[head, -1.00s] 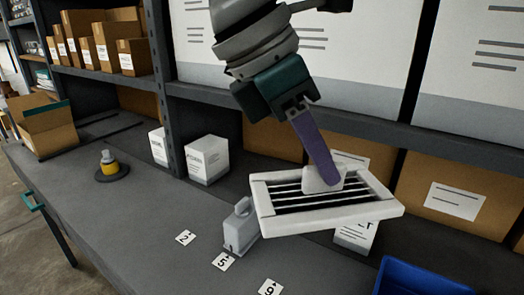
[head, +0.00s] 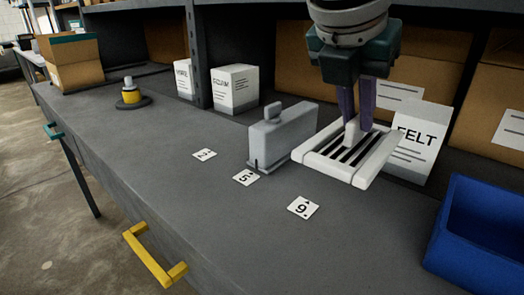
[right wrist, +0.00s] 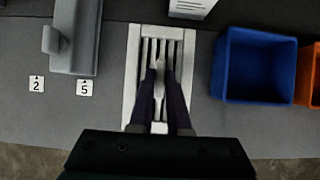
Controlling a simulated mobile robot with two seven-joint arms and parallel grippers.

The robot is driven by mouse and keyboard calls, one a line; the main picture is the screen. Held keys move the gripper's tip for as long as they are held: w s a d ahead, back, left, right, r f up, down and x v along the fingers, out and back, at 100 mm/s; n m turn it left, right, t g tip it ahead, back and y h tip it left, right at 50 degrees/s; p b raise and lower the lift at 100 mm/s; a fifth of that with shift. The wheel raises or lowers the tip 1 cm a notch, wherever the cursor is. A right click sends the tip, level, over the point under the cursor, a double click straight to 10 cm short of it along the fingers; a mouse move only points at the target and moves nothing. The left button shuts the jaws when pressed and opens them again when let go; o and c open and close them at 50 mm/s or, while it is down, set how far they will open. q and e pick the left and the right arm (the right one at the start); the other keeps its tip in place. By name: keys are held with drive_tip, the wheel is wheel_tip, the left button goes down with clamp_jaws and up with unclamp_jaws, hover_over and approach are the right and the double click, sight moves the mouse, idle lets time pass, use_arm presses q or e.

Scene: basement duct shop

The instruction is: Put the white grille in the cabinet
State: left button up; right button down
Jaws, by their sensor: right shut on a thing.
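The white grille (head: 330,168) is a rectangular slatted frame with a raised tab in its middle. My right gripper (head: 356,122) comes down from above and is shut on that tab. In the right wrist view, the grille (right wrist: 133,75) lies between and beyond my right gripper's purple fingers (right wrist: 160,85). The grille is over the bench, just right of a grey block-like piece; its clearance from the bench top is hard to tell. I cannot make out a cabinet for certain; a yellow handle (head: 153,262) is on the bench front. My left gripper is not in view.
The grey piece (head: 282,136) with a knob stands close to the grille's left. Number cards 2 (head: 204,155), 5 (head: 246,178) and 9 (head: 303,208) lie in front. A FELT box (head: 420,140) is behind, and a blue bin (head: 450,245) is at right. The bench's left front is clear.

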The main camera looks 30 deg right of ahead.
wheel_tip(320, 180, down, 12)
drive_tip(key=shift+b, duration=0.7)
drive_tip(key=c, duration=0.9)
unclamp_jaws()
drive_tip(key=shift+o, duration=0.2)
